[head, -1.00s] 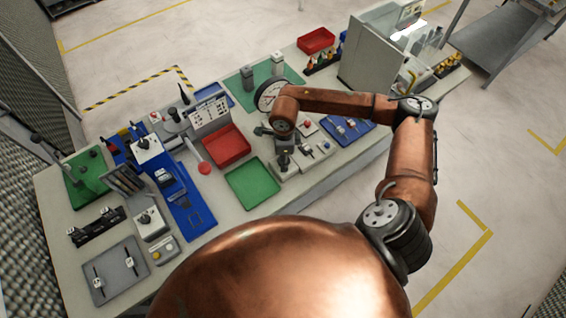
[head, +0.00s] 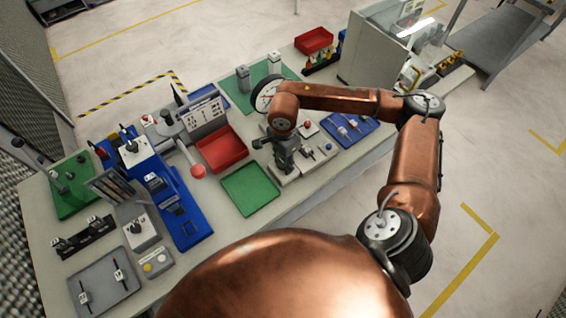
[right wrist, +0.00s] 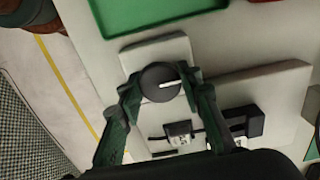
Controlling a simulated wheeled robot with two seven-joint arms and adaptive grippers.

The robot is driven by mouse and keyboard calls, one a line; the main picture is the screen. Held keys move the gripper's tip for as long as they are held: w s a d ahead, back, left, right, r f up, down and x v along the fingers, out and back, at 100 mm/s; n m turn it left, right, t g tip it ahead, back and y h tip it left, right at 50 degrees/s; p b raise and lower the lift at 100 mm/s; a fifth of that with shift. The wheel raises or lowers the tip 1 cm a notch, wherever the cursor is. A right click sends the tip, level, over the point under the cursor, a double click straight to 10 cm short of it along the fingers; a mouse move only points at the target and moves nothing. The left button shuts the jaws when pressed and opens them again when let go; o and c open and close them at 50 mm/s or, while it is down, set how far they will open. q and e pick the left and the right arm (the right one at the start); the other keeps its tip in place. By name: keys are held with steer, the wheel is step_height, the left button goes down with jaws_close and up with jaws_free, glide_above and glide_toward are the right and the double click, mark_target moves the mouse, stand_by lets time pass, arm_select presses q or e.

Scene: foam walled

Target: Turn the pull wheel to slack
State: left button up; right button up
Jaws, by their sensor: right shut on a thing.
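A round black knob with a white line (right wrist: 160,82), which looks like the pull wheel, stands on a pale plate in the right wrist view. My right gripper (right wrist: 160,90) has its green-grey fingers on either side of the knob and is shut on it. In the head view my right gripper (head: 283,158) reaches down onto the pale fixture (head: 290,177) at the bench's front edge, and it hides the knob there. The white line points to the right in the right wrist view. I cannot read any slack mark. My left gripper is not in view.
A green tray (head: 250,188) and a red tray (head: 221,150) lie left of the fixture. A blue tray with small parts (head: 350,130) lies to its right. Black block-like parts (right wrist: 243,121) sit close to the knob.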

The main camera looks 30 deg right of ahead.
mark_target(283, 163)
stand_by(0.3)
steer(key=o, duration=1.2)
steer(key=shift+c, duration=0.2)
steer(key=shift+r, duration=0.3)
step_height(283, 163, up, 11)
steer(key=shift+r, duration=0.2)
steer(key=shift+a, duration=0.1)
